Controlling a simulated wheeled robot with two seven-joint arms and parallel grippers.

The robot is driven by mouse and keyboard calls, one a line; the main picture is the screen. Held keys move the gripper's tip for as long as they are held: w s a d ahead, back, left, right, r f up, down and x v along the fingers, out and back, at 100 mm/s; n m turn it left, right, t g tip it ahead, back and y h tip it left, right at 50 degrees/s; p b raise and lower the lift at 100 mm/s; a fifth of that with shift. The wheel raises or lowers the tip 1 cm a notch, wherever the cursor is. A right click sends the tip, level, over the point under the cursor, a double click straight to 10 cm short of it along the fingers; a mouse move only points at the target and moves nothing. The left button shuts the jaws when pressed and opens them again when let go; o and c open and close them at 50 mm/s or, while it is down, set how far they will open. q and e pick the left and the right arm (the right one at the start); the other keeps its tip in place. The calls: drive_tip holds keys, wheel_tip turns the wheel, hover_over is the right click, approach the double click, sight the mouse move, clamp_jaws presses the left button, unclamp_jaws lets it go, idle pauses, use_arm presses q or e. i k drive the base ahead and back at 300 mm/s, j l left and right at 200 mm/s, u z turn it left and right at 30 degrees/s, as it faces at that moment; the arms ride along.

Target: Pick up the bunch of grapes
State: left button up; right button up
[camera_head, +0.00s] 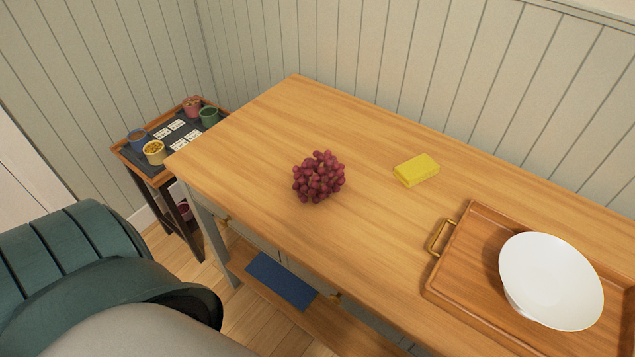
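A bunch of dark red grapes (319,177) lies on the wooden table (290,115), left of the middle of the tabletop. Nothing touches it and it is fully in view. Neither of my grippers shows in the head view, so I cannot see their state or where they are relative to the grapes.
A yellow block (416,170) lies right of the grapes. A wooden tray (467,247) with a brass handle holds a white bowl (550,279) at the right. A small side table (127,151) with several cups stands at the left. The tabletop around the grapes is clear.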

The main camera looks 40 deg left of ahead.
sight(300, 185)
drive_tip(key=i+l, duration=0.1)
drive_tip(key=l, duration=0.25)
drive_tip(key=i+l+u, duration=0.1)
drive_tip(key=l, duration=0.25)
drive_tip(key=u, duration=1.45)
